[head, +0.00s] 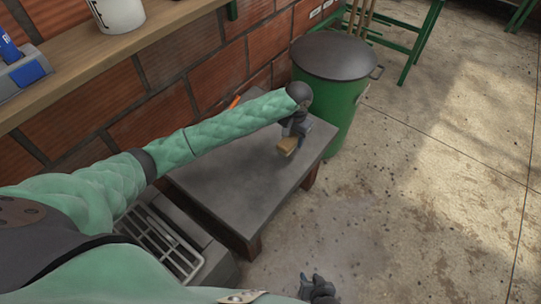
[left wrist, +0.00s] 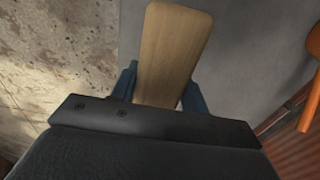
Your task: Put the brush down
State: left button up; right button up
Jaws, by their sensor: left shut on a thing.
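The brush (head: 287,146) shows in the head view as a small tan wooden block below my left gripper (head: 294,132). My left gripper is shut on it, over the right part of the grey table (head: 225,185). In the left wrist view its flat wooden part (left wrist: 172,50) stands out between the blue fingers (left wrist: 155,88), with the grey tabletop (left wrist: 245,60) behind. I cannot tell whether the brush touches the table; its underside is hidden. My right gripper (head: 318,287) is low at the bottom edge of the head view, away from the table; its jaws are too unclear to read.
A green barrel with a dark lid (head: 335,58) stands at the table's far end. An orange object (head: 234,102) is by the brick wall, behind my left arm. A wooden shelf (head: 110,55) runs above. A metal grate (head: 160,245) is at the near end. Open concrete floor lies right.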

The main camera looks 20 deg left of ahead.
pick_arm(q)
send_over(271, 159)
notch_tip(271, 159, down, 5)
jog(key=shift+r, duration=0.1)
jog(key=shift+a+f, duration=0.15)
jog(key=shift+f, duration=1.9)
jog(key=o, duration=1.1)
jog(key=shift+r, duration=6.05)
